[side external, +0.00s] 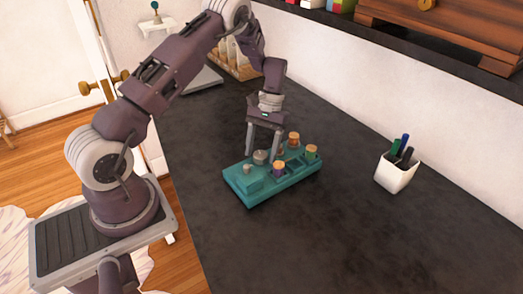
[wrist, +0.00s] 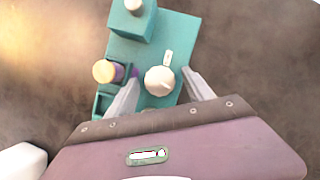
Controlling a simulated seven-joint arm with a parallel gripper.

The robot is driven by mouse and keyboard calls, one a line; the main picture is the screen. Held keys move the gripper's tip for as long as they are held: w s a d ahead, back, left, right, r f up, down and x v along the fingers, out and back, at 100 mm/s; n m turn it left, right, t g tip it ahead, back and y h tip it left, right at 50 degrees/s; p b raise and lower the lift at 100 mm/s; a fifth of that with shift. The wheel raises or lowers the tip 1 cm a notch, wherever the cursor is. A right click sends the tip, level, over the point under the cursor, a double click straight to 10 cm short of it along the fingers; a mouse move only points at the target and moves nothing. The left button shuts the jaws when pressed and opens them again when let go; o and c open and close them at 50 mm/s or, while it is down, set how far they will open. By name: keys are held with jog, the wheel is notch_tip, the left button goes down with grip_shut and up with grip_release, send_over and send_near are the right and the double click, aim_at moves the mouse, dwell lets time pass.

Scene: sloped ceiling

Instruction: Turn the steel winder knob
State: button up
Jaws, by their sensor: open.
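The teal block (side external: 250,196) lies on the dark counter, and it also shows in the wrist view (wrist: 180,40). A round grey knob (side external: 260,157), which looks like the steel winder knob, stands on its top. In the wrist view this knob (wrist: 159,81) is pale and round, with a short flat tab pointing up the picture. My gripper (side external: 262,158) points down over the block, open and empty. In the wrist view its fingers (wrist: 161,75) lie on either side of the knob, with gaps showing. I cannot tell whether the fingertips are level with the knob.
A smaller pale knob (side external: 247,169) sits on the block's raised end. A white pen cup (side external: 396,174) is to the right. The front counter is clear.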

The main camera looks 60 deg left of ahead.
jog(key=v, duration=0.6)
jog(key=shift+w, duration=0.15)
jog(key=shift+w+a+r, duration=0.1)
jog(key=shift+r, duration=0.4)
